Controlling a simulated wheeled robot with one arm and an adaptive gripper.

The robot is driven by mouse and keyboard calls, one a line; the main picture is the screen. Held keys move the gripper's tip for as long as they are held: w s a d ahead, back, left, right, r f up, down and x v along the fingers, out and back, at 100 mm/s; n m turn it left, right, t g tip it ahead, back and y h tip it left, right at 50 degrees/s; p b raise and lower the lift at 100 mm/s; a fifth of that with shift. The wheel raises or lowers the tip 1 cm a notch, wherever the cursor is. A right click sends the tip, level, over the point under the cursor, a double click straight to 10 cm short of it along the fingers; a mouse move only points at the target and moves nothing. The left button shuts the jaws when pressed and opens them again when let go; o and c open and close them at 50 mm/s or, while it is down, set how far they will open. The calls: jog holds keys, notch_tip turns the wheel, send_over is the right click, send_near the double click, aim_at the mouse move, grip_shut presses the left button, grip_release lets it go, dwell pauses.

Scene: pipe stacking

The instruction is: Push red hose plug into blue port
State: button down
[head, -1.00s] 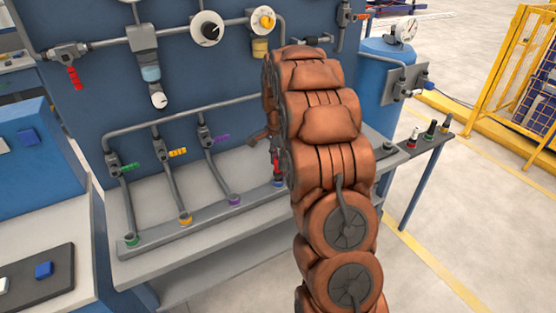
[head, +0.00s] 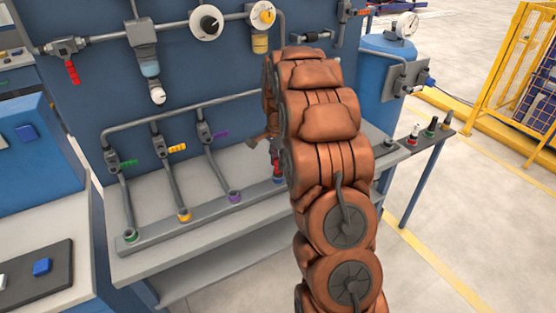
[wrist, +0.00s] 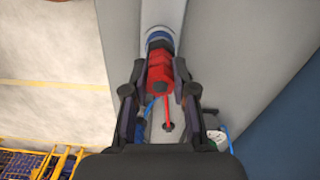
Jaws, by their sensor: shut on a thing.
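The red hose plug (wrist: 160,76) is between the fingers of my gripper (wrist: 157,84) in the wrist view, and the gripper is shut on it. The blue port (wrist: 159,38) is straight ahead of the plug, which is lined up with it. The plug's front end is at or very near the port's rim; I cannot tell whether it is inside. In the head view a little of the red plug (head: 276,167) shows just above the blue port (head: 279,181), beside my arm. My arm hides most of the gripper there.
Green (head: 130,236), yellow (head: 184,215) and purple (head: 234,197) ports with pipes attached stand left along the same rail. A side shelf (head: 425,142) at the right holds several plugs. A blue panel (head: 230,80) with gauges and valves rises behind the bench.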

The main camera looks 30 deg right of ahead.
jog(key=c, duration=0.9)
grip_release()
jog(key=shift+o, duration=0.2)
notch_tip(320, 180, up, 12)
